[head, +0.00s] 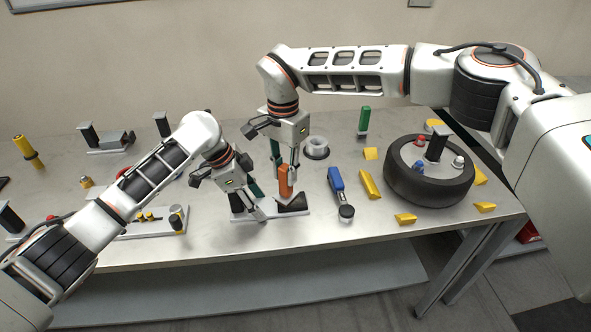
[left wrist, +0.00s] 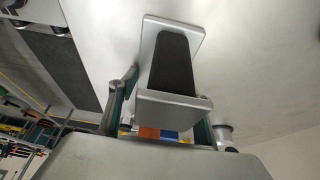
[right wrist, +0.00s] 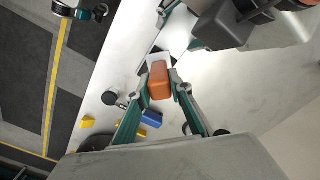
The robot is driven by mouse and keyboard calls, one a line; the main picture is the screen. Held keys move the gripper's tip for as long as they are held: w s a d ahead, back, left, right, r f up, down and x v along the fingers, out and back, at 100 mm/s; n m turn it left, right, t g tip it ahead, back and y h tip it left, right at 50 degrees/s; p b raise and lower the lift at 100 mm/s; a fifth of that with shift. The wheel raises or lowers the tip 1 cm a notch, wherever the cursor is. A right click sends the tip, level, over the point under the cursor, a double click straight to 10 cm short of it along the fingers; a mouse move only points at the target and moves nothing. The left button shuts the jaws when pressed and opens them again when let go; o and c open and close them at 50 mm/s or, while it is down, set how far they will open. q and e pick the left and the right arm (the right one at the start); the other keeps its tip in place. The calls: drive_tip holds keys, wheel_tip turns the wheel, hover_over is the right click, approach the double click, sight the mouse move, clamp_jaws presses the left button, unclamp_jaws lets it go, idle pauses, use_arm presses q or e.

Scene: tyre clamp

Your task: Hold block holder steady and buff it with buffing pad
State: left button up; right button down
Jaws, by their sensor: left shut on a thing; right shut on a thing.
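The block holder (head: 272,215) is a pale flat base with dark raised parts, near the table's front edge. My left gripper (head: 256,203) is low over its left part, shut on it. In the left wrist view the holder shows as a dark block between silver plates (left wrist: 172,68), with the fingers on either side. The buffing pad (head: 286,180) is an orange block, upright over the holder. My right gripper (head: 286,163) is shut on its upper part from above. The pad also shows between the fingertips in the right wrist view (right wrist: 158,80). I cannot tell whether the pad touches the holder.
A blue-handled tool (head: 337,182) and yellow wedges (head: 369,184) lie right of the holder. A tyre (head: 429,180) lies farther right. A tray with small parts (head: 150,222) is at left.

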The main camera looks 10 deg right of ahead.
drive_tip(key=shift+a+r, duration=0.1)
drive_tip(key=shift+a, duration=0.85)
drive_tip(key=shift+d, duration=3.5)
wheel_tip(320, 180, up, 8)
drive_tip(key=shift+f, duration=0.25)
drive_tip(key=shift+f, duration=0.15)
